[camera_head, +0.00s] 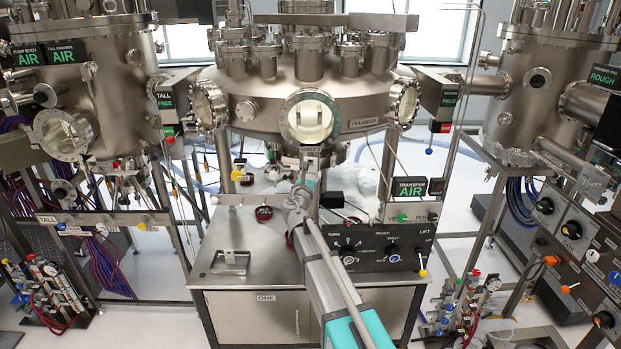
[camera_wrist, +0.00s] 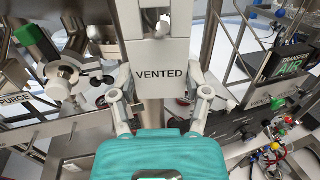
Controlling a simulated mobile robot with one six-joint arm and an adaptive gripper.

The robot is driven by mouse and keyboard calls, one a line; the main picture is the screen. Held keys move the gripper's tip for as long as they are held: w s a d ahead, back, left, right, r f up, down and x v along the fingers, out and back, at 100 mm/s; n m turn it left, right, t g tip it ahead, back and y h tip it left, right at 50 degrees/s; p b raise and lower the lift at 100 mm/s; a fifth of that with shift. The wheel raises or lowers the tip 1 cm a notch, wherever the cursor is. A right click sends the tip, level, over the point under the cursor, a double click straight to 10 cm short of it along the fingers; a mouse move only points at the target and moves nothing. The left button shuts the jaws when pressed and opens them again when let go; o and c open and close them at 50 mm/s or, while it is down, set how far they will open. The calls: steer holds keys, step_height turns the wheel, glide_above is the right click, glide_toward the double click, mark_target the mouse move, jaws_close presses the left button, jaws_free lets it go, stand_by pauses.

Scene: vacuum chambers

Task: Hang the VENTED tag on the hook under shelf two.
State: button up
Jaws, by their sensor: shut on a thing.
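The VENTED tag (camera_wrist: 160,52) is a pale grey plate with black lettering, upright in the middle of the wrist view. My gripper (camera_wrist: 160,84) is shut on the tag, with one finger at each side of its lower part. A small pale peg-like part (camera_wrist: 161,28) shows near the tag's upper part; I cannot tell whether it is the hook or whether the tag touches it. In the head view my gripper (camera_head: 304,186) is at the steel post below the TRANSFER chamber (camera_head: 265,112).
A steel cabinet marked ONE (camera_head: 250,300) stands below my arm. A black control panel (camera_head: 385,245) and the TRANSFER AIR sign (camera_head: 411,188) are to the right. A label PURGE (camera_wrist: 17,100) and pipework lie close on the left in the wrist view.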

steer(key=shift+w+f+b, duration=0.35)
steer(key=shift+w+f, duration=0.1)
steer(key=shift+w, duration=0.05)
stand_by(0.6)
steer(key=o, duration=1)
steer(key=shift+r, duration=0.1)
